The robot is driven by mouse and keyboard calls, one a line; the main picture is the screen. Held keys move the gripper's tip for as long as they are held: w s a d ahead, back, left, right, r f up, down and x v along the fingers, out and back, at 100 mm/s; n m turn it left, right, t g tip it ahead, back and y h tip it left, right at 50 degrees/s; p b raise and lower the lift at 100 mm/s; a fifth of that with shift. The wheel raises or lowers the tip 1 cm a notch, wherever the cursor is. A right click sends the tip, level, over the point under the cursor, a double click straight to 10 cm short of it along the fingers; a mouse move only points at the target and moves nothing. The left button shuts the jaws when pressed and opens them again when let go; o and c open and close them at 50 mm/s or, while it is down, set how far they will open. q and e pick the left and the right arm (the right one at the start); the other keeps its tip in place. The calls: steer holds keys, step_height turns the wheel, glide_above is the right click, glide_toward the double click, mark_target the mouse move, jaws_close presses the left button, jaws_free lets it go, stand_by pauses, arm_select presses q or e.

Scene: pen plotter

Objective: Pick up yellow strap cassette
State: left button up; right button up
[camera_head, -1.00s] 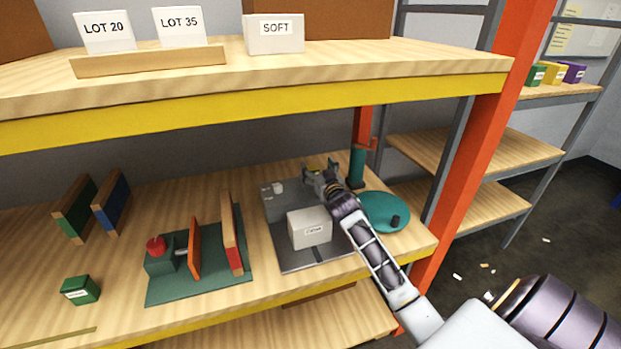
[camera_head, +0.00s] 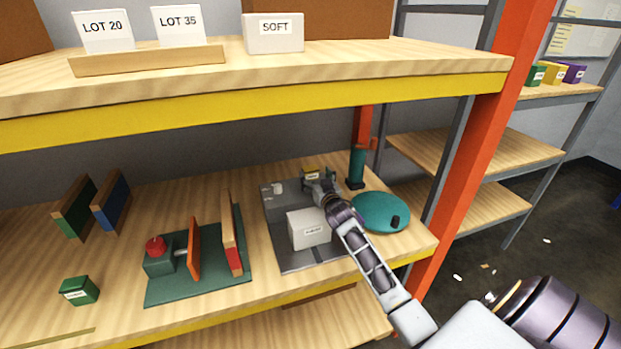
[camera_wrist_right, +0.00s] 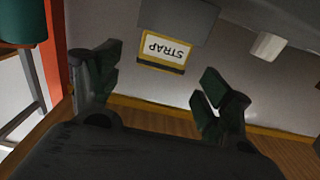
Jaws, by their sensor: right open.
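The yellow strap cassette (camera_head: 312,173) is a small block at the back of the grey plate in the head view, partly covered by my right gripper. In the right wrist view a white STRAP label with a yellow and dark border (camera_wrist_right: 166,50) shows just below a grey block. My right gripper (camera_head: 319,181) is open in front of it. In the wrist view the two dark fingers (camera_wrist_right: 160,74) are spread on either side, with the label beyond and between them and nothing held. My left gripper is not in view.
A white labelled box (camera_head: 309,230) stands on the grey plate (camera_head: 290,262) beneath my forearm. A teal round disc (camera_head: 375,213) and an orange post (camera_head: 455,170) are close to the right. The yellow-edged upper shelf (camera_head: 250,102) overhangs the workspace.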

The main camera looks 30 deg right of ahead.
mark_target(312, 171)
steer(key=shift+w, duration=0.2)
steer(key=shift+x, duration=2.75)
steer(key=shift+d, duration=0.1)
steer(key=c, duration=1.2)
